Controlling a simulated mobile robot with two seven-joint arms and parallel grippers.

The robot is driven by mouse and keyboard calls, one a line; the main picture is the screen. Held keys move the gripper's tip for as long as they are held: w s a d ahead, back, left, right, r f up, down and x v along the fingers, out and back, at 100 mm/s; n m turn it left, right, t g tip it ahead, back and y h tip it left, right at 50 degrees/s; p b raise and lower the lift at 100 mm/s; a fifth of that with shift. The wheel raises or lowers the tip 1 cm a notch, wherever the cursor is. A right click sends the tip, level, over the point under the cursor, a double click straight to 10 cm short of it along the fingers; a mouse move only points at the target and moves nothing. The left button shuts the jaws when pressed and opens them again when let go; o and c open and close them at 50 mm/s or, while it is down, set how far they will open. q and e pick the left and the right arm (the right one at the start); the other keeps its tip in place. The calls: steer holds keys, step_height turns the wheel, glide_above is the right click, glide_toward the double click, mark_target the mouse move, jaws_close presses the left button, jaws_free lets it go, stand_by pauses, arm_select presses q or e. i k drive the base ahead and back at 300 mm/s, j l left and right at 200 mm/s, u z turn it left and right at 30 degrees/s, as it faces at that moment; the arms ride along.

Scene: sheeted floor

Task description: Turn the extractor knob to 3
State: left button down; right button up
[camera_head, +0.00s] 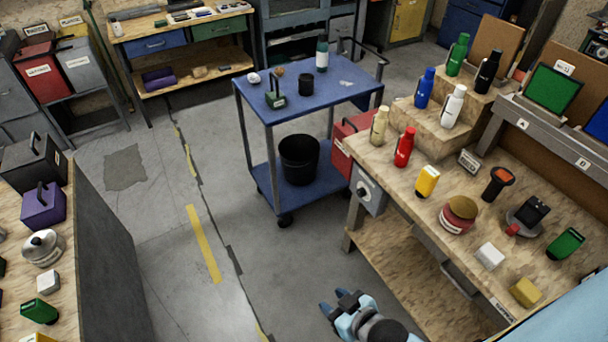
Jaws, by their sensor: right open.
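A grey box (369,199) is fixed to the left end of the wooden workbench on the right. A dark round knob (362,188) with a pale plate around it sits on its front face. I take this to be the extractor knob; its pointer and numbers are too small to read. My right gripper (332,302) is open and empty, low at the bottom centre. It is apart from the knob, below and slightly left of it in the picture. My left gripper is not in view.
The workbench (395,180) carries several bottles, cans and tools. A blue trolley (345,88) with a black bucket (299,160) stands behind the knob, next to a red box (352,140). Another bench (62,268) is at left. The floor (240,240) between them is clear.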

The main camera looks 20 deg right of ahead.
mark_target(361, 192)
steer(key=i+j, duration=0.15)
steer(key=i, duration=0.65)
steer(key=i+j, duration=0.15)
steer(key=i, duration=0.65)
steer(key=i+j+z, duration=0.1)
steer(key=i+z, duration=0.2)
steer(key=z, duration=0.2)
steer(key=i+j+z, duration=0.2)
steer(key=z, duration=0.25)
steer(key=i+j+z, duration=0.25)
steer(key=z, duration=0.25)
steer(key=i+j+z, duration=0.15)
steer(key=j+z, duration=0.35)
steer(key=i+j+z, duration=0.1)
steer(key=j+z, duration=0.25)
steer(key=z, duration=0.15)
steer(key=i+j+z, duration=0.1)
steer(key=j+z, duration=0.4)
steer(key=i+j, duration=0.05)
steer(key=j, duration=0.1)
